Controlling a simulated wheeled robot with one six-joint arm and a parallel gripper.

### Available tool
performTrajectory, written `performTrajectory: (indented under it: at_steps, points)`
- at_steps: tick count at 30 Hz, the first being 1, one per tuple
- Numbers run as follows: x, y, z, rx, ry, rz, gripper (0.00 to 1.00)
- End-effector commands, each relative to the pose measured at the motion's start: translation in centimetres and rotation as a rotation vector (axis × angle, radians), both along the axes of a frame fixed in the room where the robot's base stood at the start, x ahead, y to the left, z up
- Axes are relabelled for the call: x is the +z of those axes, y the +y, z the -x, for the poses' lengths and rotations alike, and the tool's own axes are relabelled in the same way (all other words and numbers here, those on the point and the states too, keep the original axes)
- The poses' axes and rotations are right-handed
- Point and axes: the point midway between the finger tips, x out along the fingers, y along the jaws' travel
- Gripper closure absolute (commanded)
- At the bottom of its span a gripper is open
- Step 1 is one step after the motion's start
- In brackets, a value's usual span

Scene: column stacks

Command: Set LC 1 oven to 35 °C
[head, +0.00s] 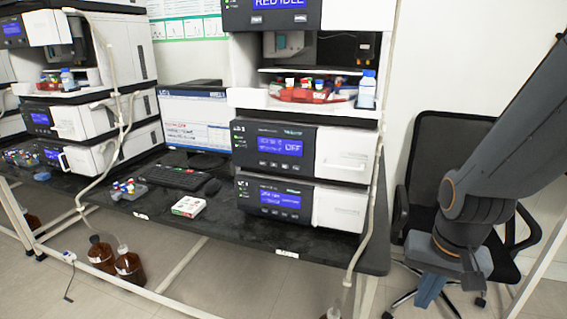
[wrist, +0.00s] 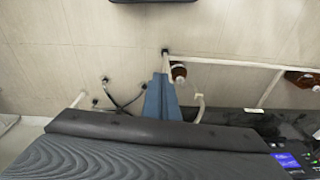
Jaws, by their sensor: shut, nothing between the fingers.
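The near instrument stack stands on the right of the bench in the head view. Its upper lower-bay module (head: 256,163) has a blue screen (head: 280,147) that appears to read OFF, with small buttons below. Under it is a similar module (head: 262,212) with a blue screen (head: 280,199) whose text is too small to read. I cannot make out for certain which unit is the LC 1 oven. My gripper (head: 430,290) points down, right of the bench and in front of the chair, apart from the stack. Its blue fingers (wrist: 162,98) are shut and empty in the wrist view.
A black office chair (head: 440,150) stands behind my arm; its dark back (wrist: 110,155) fills the lower wrist view. The bench (head: 330,249) holds a keyboard (head: 175,177), a mouse and a small box (head: 188,206). Another stack stands left. Brown bottles (head: 130,266) are below.

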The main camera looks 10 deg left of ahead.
Motion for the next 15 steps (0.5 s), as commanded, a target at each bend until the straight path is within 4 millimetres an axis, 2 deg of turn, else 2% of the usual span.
performTrajectory:
  at_steps: [1,5,9,12,15]
  points:
    - [1.0,1.6,-1.7,-0.052,-0.05,-0.018,1.0]
    - [2.6,6.9,-7.2,-0.25,-0.221,-0.133,1.0]
    - [4.7,14.1,-11.8,-0.46,-0.365,-0.344,1.0]
    - [6.4,19.8,-13.8,-0.597,-0.423,-0.537,1.0]
    - [8.2,25.1,-14.7,-0.711,-0.435,-0.734,1.0]
